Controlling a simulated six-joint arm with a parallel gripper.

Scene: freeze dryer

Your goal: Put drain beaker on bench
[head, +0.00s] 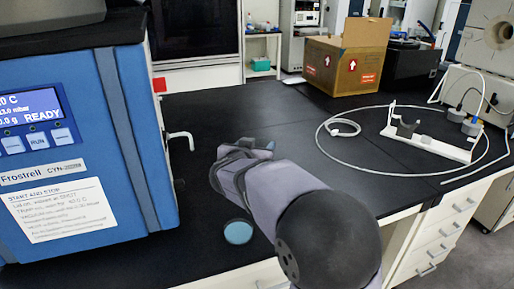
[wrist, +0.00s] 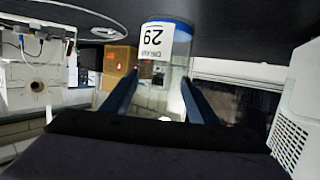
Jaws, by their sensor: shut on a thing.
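The drain beaker (wrist: 180,65) is a clear cylinder with a blue band and a white label reading 29. It shows upside down in the wrist view, between the two dark blue fingers of my gripper (wrist: 158,92). My gripper is shut on it. In the head view my gripper (head: 256,151) is over the middle of the black bench (head: 225,105), right of the freeze dryer (head: 105,130). My arm hides most or all of the beaker there. I cannot tell whether the beaker touches the bench.
A white drain spout (head: 181,138) sticks out of the freeze dryer's side. A teal disc (head: 238,232) lies near the front edge. A cardboard box (head: 345,62) stands at the back. A white stand (head: 430,143) and looped tube (head: 322,148) lie at right. The bench behind my gripper is clear.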

